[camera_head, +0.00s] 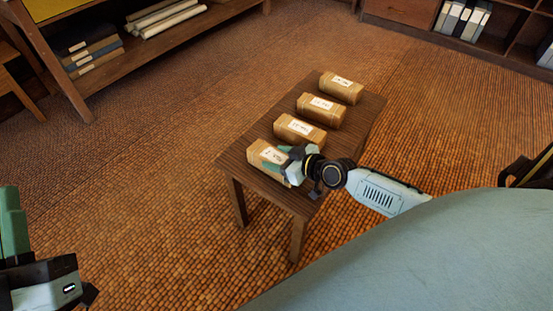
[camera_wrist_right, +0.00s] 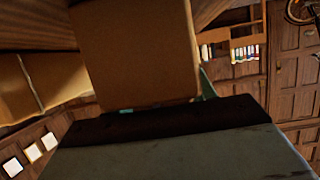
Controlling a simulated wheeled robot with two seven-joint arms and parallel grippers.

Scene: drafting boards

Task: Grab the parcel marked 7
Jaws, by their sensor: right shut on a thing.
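Several brown parcels with white labels lie in a row on a small dark wooden table (camera_head: 240,158). My right gripper (camera_head: 280,160) is at the nearest parcel (camera_head: 262,152), at the table's front left end, and is shut on it. The label's writing is too small to read surely. In the right wrist view this parcel (camera_wrist_right: 135,50) fills the upper middle, right against the gripper. The other parcels are the second (camera_head: 299,129), the third (camera_head: 321,110) and the farthest (camera_head: 341,87). My left gripper (camera_head: 12,230) is at the left edge, away from the table; its fingertips are not clear.
A shelf unit with dark books (camera_head: 88,50) and rolled paper (camera_head: 165,18) stands at the upper left. Another shelf with binders (camera_head: 462,20) stands at the upper right. The carpet around the small table is clear.

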